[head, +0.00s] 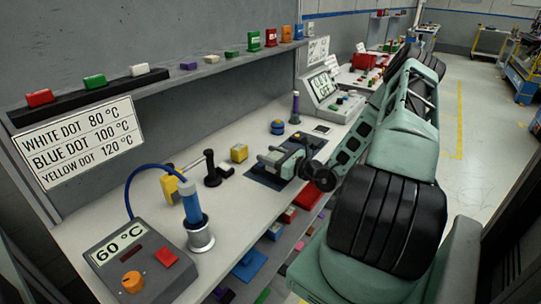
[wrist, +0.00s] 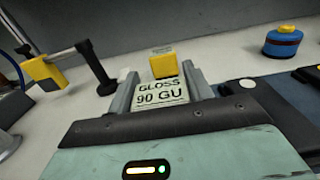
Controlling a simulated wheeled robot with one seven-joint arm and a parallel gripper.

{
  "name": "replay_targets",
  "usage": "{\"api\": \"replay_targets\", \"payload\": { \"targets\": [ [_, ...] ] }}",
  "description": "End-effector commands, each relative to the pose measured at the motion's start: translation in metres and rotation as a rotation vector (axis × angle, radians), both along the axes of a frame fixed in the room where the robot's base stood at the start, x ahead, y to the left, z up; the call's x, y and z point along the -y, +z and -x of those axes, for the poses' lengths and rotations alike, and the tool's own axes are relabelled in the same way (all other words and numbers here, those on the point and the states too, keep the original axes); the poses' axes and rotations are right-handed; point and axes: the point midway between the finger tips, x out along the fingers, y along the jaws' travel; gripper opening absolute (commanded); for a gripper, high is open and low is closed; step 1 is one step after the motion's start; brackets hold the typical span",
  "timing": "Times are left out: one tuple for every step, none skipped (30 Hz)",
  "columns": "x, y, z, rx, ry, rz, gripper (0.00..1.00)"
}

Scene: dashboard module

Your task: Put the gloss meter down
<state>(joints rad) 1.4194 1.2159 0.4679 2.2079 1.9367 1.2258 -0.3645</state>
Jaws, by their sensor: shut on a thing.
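My gripper (head: 272,158) is over the workbench, at the dark blue mat (head: 258,177). In the wrist view its two grey fingers (wrist: 160,84) are shut on the gloss meter (wrist: 160,93), a pale piece labelled "GLOSS 90 GU". The meter's lower part is hidden, and I cannot tell whether it touches the surface below. In the head view the gripper largely hides it. A yellow block (head: 239,152) stands on the bench just beyond the fingertips; it also shows in the wrist view (wrist: 163,65). The mat shows at the right of the wrist view (wrist: 283,103).
A black post (head: 211,170) and a yellow piece (head: 170,187) stand left of the gripper. A blue and yellow round item (head: 277,127) is behind it. A heater box (head: 135,262) with a blue tool (head: 192,205) stands front left. Bare bench (head: 228,200) lies between.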

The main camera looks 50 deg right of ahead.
Motion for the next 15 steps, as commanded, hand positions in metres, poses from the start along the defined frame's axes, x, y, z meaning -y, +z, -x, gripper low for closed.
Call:
{"api": "replay_targets", "payload": {
  "targets": [
    [-0.0001, -0.0014, -0.0001, 0.001, 0.000, 0.000, 0.20],
    [-0.0001, -0.0025, -0.0001, 0.001, 0.000, 0.000, 0.20],
    [-0.0002, -0.0038, -0.0001, 0.001, 0.000, -0.001, 0.20],
    [-0.0001, -0.0035, 0.0000, 0.000, 0.000, -0.001, 0.56],
    [-0.0001, -0.0032, 0.0000, 0.000, 0.000, 0.000, 0.65],
    [-0.0001, -0.0031, 0.0000, 0.000, 0.000, 0.000, 0.72],
    [-0.0001, -0.0031, 0.0000, 0.000, 0.000, 0.000, 0.72],
    [-0.0001, -0.0030, 0.0000, 0.000, 0.000, 0.000, 0.72],
    [-0.0001, -0.0030, 0.0000, 0.000, 0.000, 0.000, 0.72],
    [-0.0001, -0.0030, 0.0000, 0.000, 0.000, 0.000, 0.72],
    [-0.0001, -0.0030, 0.0000, 0.000, 0.000, 0.000, 0.72],
    [-0.0001, -0.0029, 0.0000, 0.000, 0.000, 0.000, 0.72],
    [-0.0001, -0.0029, 0.0000, 0.000, 0.000, 0.000, 0.72],
    [-0.0001, -0.0024, 0.0000, 0.000, 0.000, 0.000, 0.72],
    [-0.0001, -0.0011, 0.0000, 0.000, 0.000, 0.000, 0.72]
  ]
}}
